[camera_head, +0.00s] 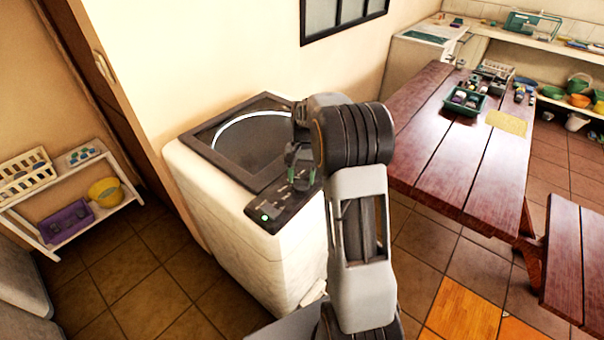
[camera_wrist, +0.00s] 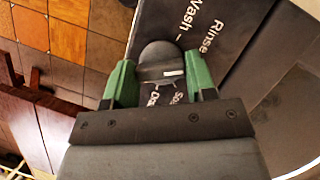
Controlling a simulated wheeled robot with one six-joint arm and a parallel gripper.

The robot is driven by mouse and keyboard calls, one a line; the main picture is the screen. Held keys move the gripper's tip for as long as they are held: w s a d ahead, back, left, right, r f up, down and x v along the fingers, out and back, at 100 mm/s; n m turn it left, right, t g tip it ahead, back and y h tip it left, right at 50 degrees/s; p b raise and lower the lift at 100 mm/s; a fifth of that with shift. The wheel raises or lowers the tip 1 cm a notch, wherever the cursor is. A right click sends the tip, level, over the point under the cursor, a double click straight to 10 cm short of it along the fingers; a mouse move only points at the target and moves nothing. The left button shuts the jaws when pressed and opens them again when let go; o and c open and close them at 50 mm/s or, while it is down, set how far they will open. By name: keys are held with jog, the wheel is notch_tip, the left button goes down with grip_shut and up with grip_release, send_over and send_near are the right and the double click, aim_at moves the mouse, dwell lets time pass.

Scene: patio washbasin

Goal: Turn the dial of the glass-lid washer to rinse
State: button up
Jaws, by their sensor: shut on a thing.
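The glass-lid washer (camera_head: 258,262) is a white top-loader with a dark-framed glass lid (camera_head: 245,145), which is down. Its dark control panel (camera_head: 268,208) runs along the front edge and carries a small green light. In the wrist view the dial (camera_wrist: 158,52) is a dark round knob with a short white mark on its lower right side. Labels Rinse, Wash and a partly covered "So…" and "D…" show on the panel (camera_wrist: 235,22). My gripper (camera_wrist: 159,66) has its green fingers shut on the dial's two sides. My gripper (camera_head: 301,168) mostly hides the dial in the head view.
A wooden table (camera_head: 450,135) with a green tray (camera_head: 464,99) stands to the right, with a bench (camera_head: 575,250) nearby. A low white shelf (camera_head: 75,175) with baskets stands at left. Tiled floor (camera_head: 150,262) is clear left of the washer.

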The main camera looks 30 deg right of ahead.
jog(key=shift+r+n+h, duration=0.1)
jog(key=shift+n+h, duration=0.2)
jog(key=shift+n, duration=0.7)
jog(key=o, duration=0.9)
jog(key=shift+o, duration=0.2)
jog(key=v, duration=1.3)
jog(key=shift+w+r, duration=0.25)
jog(key=shift+w, duration=0.05)
